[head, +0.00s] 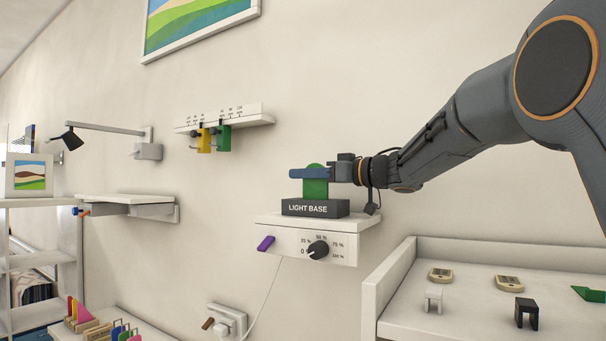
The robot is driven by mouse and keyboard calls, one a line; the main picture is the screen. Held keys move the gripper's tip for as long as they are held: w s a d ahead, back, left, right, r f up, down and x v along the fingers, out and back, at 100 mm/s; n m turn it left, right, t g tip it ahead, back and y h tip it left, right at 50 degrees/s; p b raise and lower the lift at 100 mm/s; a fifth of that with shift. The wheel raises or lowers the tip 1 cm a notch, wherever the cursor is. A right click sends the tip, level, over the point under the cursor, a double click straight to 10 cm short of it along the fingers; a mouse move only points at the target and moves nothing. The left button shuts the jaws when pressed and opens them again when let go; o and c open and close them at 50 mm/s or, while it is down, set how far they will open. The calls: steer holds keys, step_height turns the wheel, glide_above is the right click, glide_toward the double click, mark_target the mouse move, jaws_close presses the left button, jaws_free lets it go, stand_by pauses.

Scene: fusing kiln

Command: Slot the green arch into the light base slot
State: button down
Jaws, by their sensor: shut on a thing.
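The green arch (315,188) stands upright at the light base (315,208), a dark block with white lettering on a wall shelf. The arch's lower edge meets the top of the base in this view; I cannot tell whether it sits inside the slot, as the slot itself is hidden. My gripper (312,173) comes in from the right and is shut on the green arch near its upper part. A blue-grey finger lies across the front of the arch and hides part of it.
The shelf (345,226) has a dial (318,250) and a purple switch (265,243) on its front. A rack (225,122) with yellow and green pieces hangs behind left. A white tray (395,285) with small items lies at lower right. Wall space around the base is clear.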

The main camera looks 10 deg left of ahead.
steer(key=shift+f, duration=0.3)
stand_by(0.9)
steer(key=c, duration=1.8)
jaws_free()
